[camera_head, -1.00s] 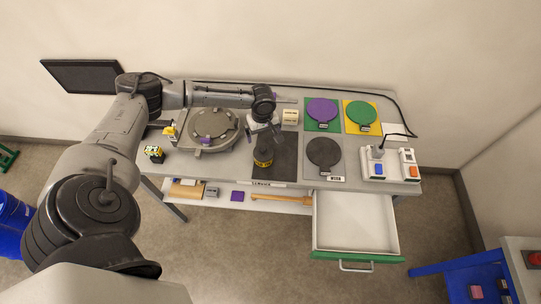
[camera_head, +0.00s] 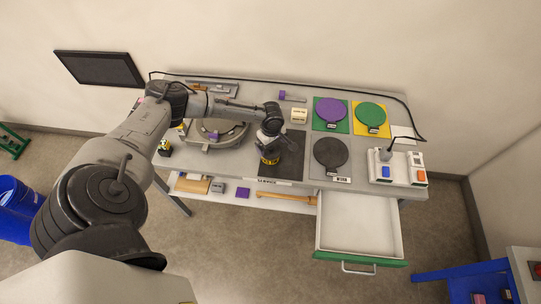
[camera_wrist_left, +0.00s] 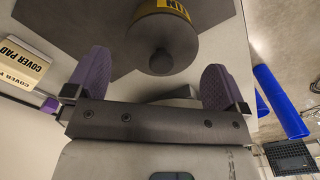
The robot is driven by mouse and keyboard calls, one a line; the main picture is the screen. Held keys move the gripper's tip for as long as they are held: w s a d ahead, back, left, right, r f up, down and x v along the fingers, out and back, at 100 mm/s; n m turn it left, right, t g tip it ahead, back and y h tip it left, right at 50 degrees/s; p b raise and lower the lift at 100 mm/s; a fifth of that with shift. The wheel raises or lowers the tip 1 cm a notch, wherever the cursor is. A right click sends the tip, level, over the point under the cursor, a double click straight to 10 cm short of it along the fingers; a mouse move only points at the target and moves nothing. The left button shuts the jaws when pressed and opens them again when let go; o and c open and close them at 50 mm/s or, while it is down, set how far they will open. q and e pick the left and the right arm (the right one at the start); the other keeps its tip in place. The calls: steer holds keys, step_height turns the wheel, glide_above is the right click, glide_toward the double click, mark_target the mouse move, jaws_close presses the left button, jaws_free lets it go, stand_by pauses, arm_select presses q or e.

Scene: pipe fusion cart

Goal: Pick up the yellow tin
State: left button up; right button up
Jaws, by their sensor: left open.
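The yellow tin (camera_head: 270,160) is a dark, round tin with a yellow label band, standing on the dark mat near the bench's front middle. In the left wrist view the tin (camera_wrist_left: 164,45) shows its grey top with a knob and its yellow label reading "TIN". My left gripper (camera_head: 267,141) is open right over the tin and partly hides it in the head view. Its two purple-padded fingers (camera_wrist_left: 158,62) are spread, with the tin's knob between and just beyond them. They hold nothing. My right gripper is not in view.
A round grey fixture (camera_head: 232,133) stands left of the mat. A cream cover pad block (camera_head: 299,116) lies behind right. Purple (camera_head: 331,109), green (camera_head: 371,113) and dark (camera_head: 331,152) discs lie to the right, near a switch box (camera_head: 398,170). An open drawer (camera_head: 358,225) juts out in front.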

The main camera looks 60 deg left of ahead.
mark_target(270, 151)
arm_select(q)
steer(key=shift+s+a+f, duration=0.1)
steer(key=shift+f, duration=2.6)
steer(key=c, duration=0.8)
